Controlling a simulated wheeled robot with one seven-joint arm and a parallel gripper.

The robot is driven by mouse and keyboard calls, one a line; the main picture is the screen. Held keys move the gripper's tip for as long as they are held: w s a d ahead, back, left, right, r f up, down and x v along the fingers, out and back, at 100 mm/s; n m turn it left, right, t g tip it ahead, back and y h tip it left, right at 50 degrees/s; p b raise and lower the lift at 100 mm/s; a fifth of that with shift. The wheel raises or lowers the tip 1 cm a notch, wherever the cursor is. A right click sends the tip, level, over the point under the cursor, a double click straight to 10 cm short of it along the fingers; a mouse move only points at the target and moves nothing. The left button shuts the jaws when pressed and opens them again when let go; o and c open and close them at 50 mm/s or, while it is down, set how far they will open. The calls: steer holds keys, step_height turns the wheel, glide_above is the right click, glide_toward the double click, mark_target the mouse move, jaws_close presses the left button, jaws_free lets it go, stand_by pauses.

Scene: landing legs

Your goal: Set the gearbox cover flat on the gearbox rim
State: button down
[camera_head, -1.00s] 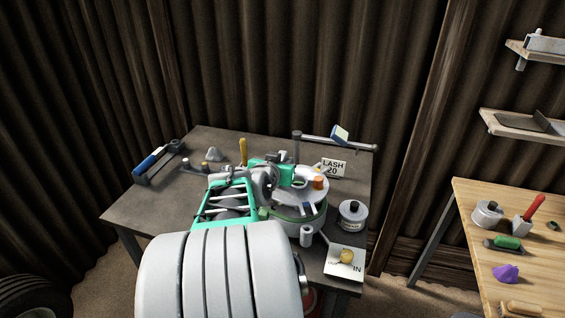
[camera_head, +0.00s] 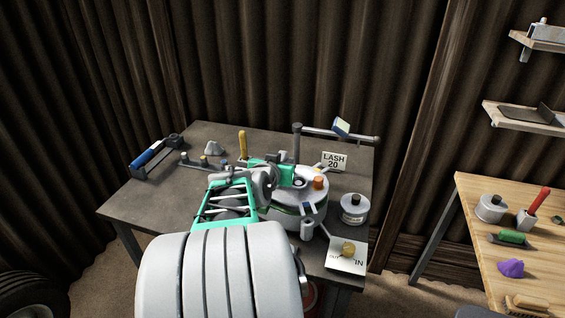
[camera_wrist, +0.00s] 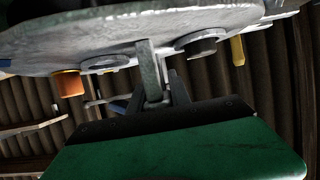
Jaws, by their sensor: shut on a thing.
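The gearbox cover (camera_head: 311,200) is a light grey disc with an orange cap on top. It is level or nearly so, over the round gearbox (camera_head: 287,216) on the dark table. A thin dark and green line shows between cover and gearbox at the front; I cannot tell whether they touch all round. My gripper (camera_head: 298,183) is above the cover, partly hidden by my arm. In the wrist view my gripper (camera_wrist: 155,98) is shut on an upright grey grip of the cover (camera_wrist: 215,18). The gearbox rim is mostly hidden.
A round canister (camera_head: 353,209) stands right of the gearbox. A white card (camera_head: 347,255) with a brass knob lies at the front right. A LASH 20 sign (camera_head: 334,161) and a lamp post (camera_head: 297,143) stand behind.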

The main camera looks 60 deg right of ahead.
steer(key=shift+f+b, duration=1.2)
steer(key=shift+f, duration=0.05)
steer(key=c, duration=1.1)
jaws_free()
steer(key=shift+s, duration=0.1)
steer(key=shift+f, duration=0.15)
steer(key=shift+a, duration=0.15)
